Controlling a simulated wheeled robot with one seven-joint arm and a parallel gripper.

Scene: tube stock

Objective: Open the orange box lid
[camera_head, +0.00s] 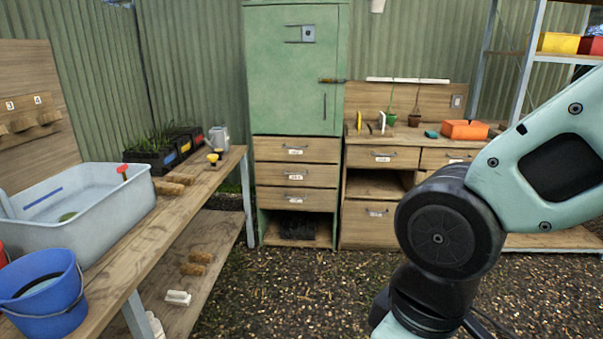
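A small orange box (465,131) stands on top of the wooden bench (360,138) at the back right. It is small in the picture, and I cannot make out whether its lid is shut or raised. My arm fills the right side of the head view, in front of the bench drawers, and runs out of the picture at the right edge. My gripper is not in view.
A teal object (431,134) lies left of the box, with small potted plants (390,119) further left. A tall green cabinet (295,75) stands beside the bench. A long worktable (160,215) lines the left. Gravel floor (300,285) is clear between.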

